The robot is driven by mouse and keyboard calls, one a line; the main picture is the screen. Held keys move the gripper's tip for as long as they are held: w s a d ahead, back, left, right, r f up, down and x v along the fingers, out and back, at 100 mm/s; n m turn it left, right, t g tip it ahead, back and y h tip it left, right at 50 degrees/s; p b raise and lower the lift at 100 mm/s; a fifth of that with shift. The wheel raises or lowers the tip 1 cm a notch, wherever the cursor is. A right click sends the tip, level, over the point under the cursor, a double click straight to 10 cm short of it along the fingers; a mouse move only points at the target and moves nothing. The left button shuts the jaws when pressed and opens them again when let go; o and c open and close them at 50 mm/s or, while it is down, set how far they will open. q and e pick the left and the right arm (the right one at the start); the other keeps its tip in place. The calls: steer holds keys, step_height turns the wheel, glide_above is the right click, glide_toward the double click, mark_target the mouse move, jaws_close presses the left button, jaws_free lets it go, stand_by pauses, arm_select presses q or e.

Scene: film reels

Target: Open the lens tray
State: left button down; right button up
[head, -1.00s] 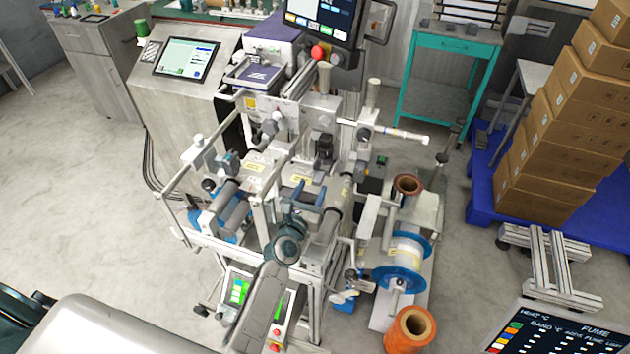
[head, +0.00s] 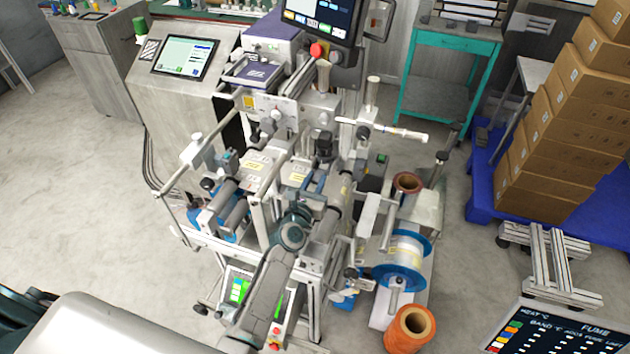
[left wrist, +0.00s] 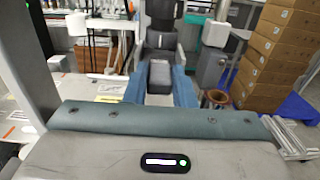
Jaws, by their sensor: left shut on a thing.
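My left gripper (head: 315,184) reaches into the middle of the film machine from below in the head view, with its blue fingers low in front of a black upright knob (head: 325,146). In the left wrist view the two blue fingers (left wrist: 159,92) are shut on a dark grey block-shaped handle (left wrist: 158,73) between them. A taller black part (left wrist: 160,22) stands just beyond that handle. I take the handle to belong to the lens tray, but the tray's body cannot be told apart from the machine around it. My right gripper is not in view.
Rollers and posts crowd both sides of the gripper. A blue-flanged reel (head: 405,257) and an orange spool (head: 410,327) are at the machine's right. A monitor (head: 318,18) hangs above. Stacked cartons (head: 560,130) stand at the right. Open floor (head: 75,200) lies at the left.

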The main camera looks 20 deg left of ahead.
arm_select(q)
steer(key=s, duration=0.6)
steer(key=shift+s, duration=0.2)
steer(key=shift+a, duration=0.1)
steer(key=c, duration=1.2)
jaws_free()
steer(key=shift+w, duration=0.1)
